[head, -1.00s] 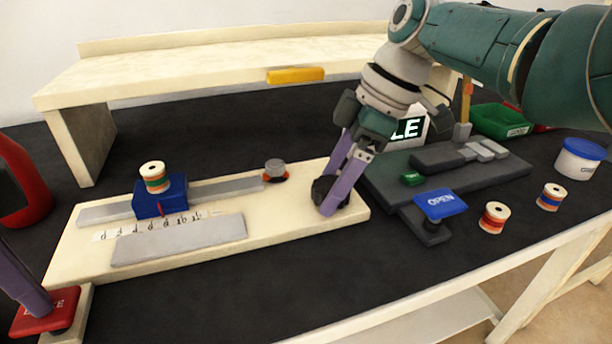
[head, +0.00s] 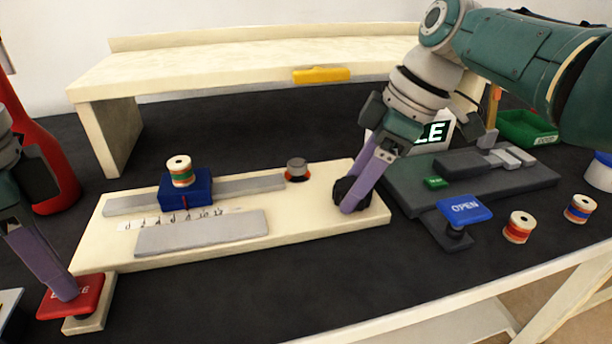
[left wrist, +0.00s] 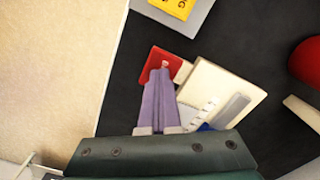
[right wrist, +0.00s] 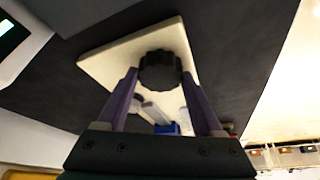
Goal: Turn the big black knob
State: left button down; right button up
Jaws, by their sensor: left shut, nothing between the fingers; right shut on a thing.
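The big black knob (head: 341,188) is at the right end of the cream board (head: 310,227). My right gripper (head: 350,205) is shut on it from above. In the right wrist view the knob (right wrist: 160,72) sits between the two purple fingers. My left gripper (head: 66,294) is shut and empty, with its fingertips at the red pad (head: 88,291), front left. They also meet the red pad (left wrist: 158,68) in the left wrist view; whether they press it is unclear.
A blue block (head: 185,189) with a thread spool (head: 179,170) on it stands on the board by a numbered strip (head: 175,219). A grey-topped button (head: 297,169) is behind. A blue OPEN pad (head: 464,209) and loose spools (head: 518,227) are to the right.

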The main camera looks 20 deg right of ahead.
pick_arm(q)
jog(key=shift+f, duration=0.1)
pick_arm(e)
jog(key=m+t+h, duration=0.1)
jog(key=m, duration=0.3)
jog(key=shift+s+m, duration=0.1)
jog(key=shift+m, duration=0.3)
jog(key=shift+m+t+h, duration=0.6)
jog(key=shift+m+h, duration=0.1)
jog(key=shift+m, duration=1.2)
jog(key=o, duration=1.4)
jog(key=shift+c, duration=0.2)
jog(key=shift+a, duration=0.1)
jog(key=v, duration=1.2)
